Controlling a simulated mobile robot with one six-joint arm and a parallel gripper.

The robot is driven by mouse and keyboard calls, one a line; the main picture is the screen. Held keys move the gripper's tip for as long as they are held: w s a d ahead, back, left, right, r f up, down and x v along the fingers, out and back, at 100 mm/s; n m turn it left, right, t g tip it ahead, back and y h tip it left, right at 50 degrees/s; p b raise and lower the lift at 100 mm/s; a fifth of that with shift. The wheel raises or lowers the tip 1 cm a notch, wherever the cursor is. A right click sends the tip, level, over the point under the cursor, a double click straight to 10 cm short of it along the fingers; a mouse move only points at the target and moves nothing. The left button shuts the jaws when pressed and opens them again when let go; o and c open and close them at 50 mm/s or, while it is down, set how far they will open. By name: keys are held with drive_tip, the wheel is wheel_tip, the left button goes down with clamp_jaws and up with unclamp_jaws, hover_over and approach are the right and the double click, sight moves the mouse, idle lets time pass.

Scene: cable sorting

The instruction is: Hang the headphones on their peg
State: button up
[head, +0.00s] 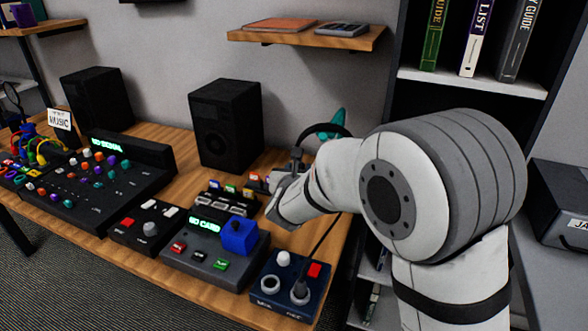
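A thin black arc (322,126), which looks like a headphone band, shows just above and behind my wrist, with a teal shape (332,126) beside it. Whether the two belong together I cannot tell, and my arm hides the lower part. My gripper (284,180) is over the right part of the wooden desk, close to the arc's left end. Its fingers are small, dark and partly hidden, so I cannot tell whether they are open or touch the arc. I cannot make out a peg.
Black speakers (226,125) stand at the back of the desk (190,150). A mixer (90,190), a card device with a blue block (238,237) and a dark blue box (287,286) crowd its front. A wall shelf (305,38) hangs above; a bookcase (480,85) stands right.

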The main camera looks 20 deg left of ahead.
drive_tip(key=o, duration=0.3)
drive_tip(key=shift+o, duration=0.2)
drive_tip(key=v, duration=0.7)
drive_tip(key=s+d+r+m+g+h+p, duration=0.2)
drive_tip(key=d+m+h, duration=0.1)
drive_tip(key=d+m, duration=0.55)
drive_tip(key=s+d+r+m+g+h+p, duration=0.25)
drive_tip(key=d+m, duration=0.25)
drive_tip(key=d, duration=0.7)
drive_tip(key=s+d+r+m+g+h+p, duration=0.2)
drive_tip(key=d+m+g+h, duration=0.15)
drive_tip(key=d+m, duration=0.45)
drive_tip(key=s+d+r+m+g+y+p, duration=0.1)
drive_tip(key=s+d+m+g+y+p, duration=0.1)
drive_tip(key=s+m, duration=0.6)
drive_tip(key=s+d+r+m+g+y+p, duration=0.1)
drive_tip(key=s+d+m+g+y+p, duration=0.1)
drive_tip(key=s+m, duration=0.6)
drive_tip(key=shift+s+d+g+y+p, duration=0.25)
drive_tip(key=shift+d+g+y+p, duration=0.25)
drive_tip(key=shift+y, duration=0.6)
